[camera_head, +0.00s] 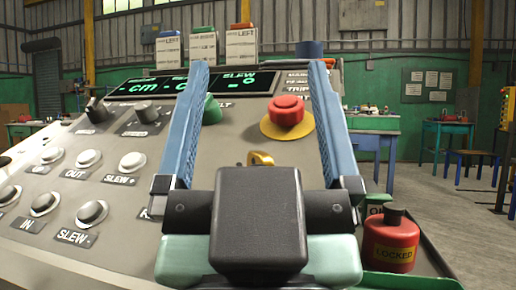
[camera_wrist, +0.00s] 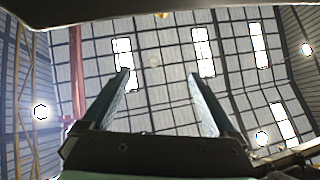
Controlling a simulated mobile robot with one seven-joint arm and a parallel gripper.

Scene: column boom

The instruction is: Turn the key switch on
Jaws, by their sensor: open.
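A small brass-coloured piece (camera_head: 262,158), which looks like the key of the key switch, shows on the sloping grey console (camera_head: 232,148). It is between my fingers in the picture, just above my dark gripper body, which hides the area below it. Its label and setting cannot be read. My gripper (camera_head: 258,68) has two blue fingers spread wide and pointing up the picture, with nothing held. In the wrist view my gripper (camera_wrist: 158,74) is also open and empty, with only the roof behind it.
A red mushroom button (camera_head: 287,110) on a yellow disc and a green knob (camera_head: 212,109) sit near the fingers. A red "LOCKED" piece (camera_head: 391,241) stands at lower right. Tables (camera_head: 376,138) stand behind.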

